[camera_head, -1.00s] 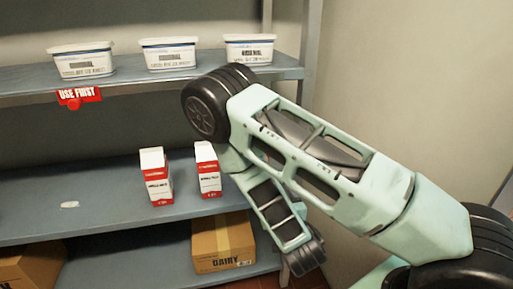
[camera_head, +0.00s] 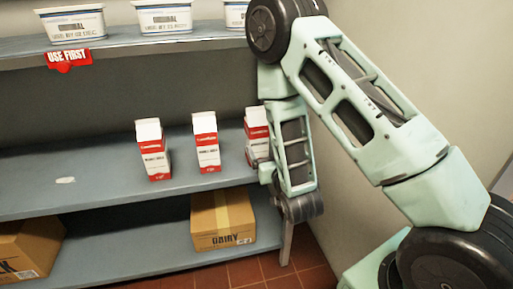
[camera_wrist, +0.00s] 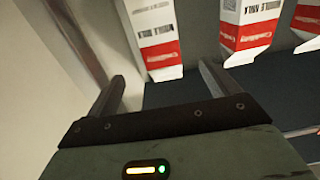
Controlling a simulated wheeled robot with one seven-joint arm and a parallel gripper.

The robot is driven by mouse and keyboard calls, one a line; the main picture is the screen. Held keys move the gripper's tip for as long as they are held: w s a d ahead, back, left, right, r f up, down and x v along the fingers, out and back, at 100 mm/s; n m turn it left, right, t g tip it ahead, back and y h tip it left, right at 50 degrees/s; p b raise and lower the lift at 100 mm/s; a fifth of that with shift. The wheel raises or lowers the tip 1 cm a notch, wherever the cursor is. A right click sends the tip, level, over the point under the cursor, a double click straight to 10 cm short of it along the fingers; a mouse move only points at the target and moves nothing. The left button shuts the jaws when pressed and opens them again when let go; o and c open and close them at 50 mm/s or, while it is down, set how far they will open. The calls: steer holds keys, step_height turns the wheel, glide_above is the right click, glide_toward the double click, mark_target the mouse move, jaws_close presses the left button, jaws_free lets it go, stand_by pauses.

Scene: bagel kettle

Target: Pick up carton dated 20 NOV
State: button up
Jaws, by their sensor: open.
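Three red and white cartons stand upright on the middle shelf: a left one (camera_head: 152,150), a middle one (camera_head: 206,142) and a right one (camera_head: 256,136), partly hidden by my arm. Their dates are too small to read in the head view. In the wrist view my gripper (camera_wrist: 162,84) is open and empty. The right carton (camera_wrist: 154,38) shows just beyond and between its fingers, apart from them. The middle carton (camera_wrist: 250,28) and part of the left carton (camera_wrist: 307,18) are to its right. No date is legible there either.
White tubs (camera_head: 163,17) stand on the top shelf (camera_head: 120,48), which bears a red "USE FIRST" tag (camera_head: 68,57). Cardboard boxes (camera_head: 222,221) sit below. A wall is close on the right.

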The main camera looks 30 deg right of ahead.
mark_target(256, 128)
steer(key=b+x, duration=0.3)
steer(key=x, duration=0.3)
steer(key=shift+b+x, duration=0.35)
steer(key=shift+x, duration=2.9)
steer(key=c, duration=1.8)
steer(key=shift+r, duration=0.1)
steer(key=shift+c, duration=0.3)
